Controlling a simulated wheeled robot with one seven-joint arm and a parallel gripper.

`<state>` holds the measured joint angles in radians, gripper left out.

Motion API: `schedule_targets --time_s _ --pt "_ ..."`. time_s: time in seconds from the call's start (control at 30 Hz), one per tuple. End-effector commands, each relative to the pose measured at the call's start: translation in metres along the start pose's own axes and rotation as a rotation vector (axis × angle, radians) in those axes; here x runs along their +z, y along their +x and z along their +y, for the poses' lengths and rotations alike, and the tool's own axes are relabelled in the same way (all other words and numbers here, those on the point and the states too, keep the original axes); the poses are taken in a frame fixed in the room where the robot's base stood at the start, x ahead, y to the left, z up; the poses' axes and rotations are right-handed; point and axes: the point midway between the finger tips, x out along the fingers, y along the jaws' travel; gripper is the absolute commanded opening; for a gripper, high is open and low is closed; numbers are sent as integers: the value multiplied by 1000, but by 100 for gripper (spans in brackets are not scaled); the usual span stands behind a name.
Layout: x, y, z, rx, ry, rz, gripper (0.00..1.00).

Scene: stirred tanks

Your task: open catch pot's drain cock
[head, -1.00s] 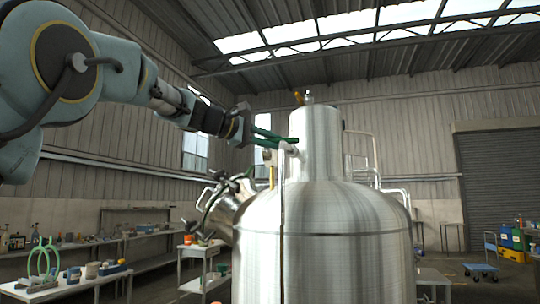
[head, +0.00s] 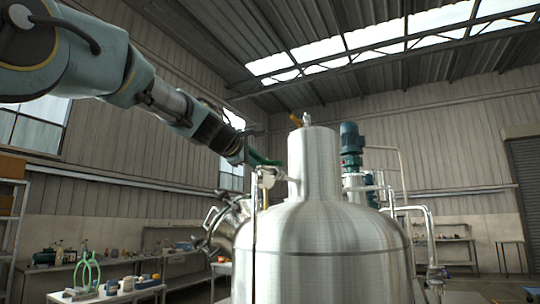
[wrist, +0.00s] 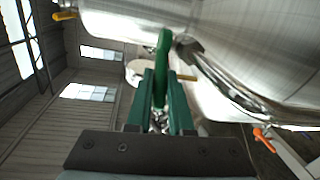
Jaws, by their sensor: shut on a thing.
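My gripper (head: 258,158) is beside the upright steel cylinder (head: 313,160) on top of the large tank, on its left. In the wrist view, my gripper's two green fingers (wrist: 163,103) are shut on a green lever (wrist: 163,52) that stands up between them. The lever reaches toward a steel fitting (wrist: 187,47) by the vessel wall. A small pale fitting (head: 267,177) with a thin pipe going down shows just below my gripper in the head view. Which vessel is the catch pot, and how far the cock is turned, I cannot tell.
The large steel tank (head: 320,255) fills the middle front. A yellow handle (head: 296,119) sits on the cylinder's top. A blue-green motor (head: 351,145) and pipes stand behind right. A bench (head: 110,298) with a green stand is at lower left. An orange handle (wrist: 264,140) shows at lower right.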

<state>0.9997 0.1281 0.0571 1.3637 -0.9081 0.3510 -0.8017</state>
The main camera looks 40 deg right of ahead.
Motion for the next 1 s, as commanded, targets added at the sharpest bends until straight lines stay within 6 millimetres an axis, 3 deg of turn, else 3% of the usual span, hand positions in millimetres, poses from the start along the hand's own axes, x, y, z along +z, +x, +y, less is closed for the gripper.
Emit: schedule_targets --time_s 0.17,0.53,0.57,0.8,1.0 --pt "-10 3 1 3 -2 24 0" --pt "-10 3 1 3 -3 25 0" --pt "-10 3 1 3 -3 25 23" --pt "-10 3 1 3 -3 24 50" --pt "-9 3 2 4 -3 24 50"
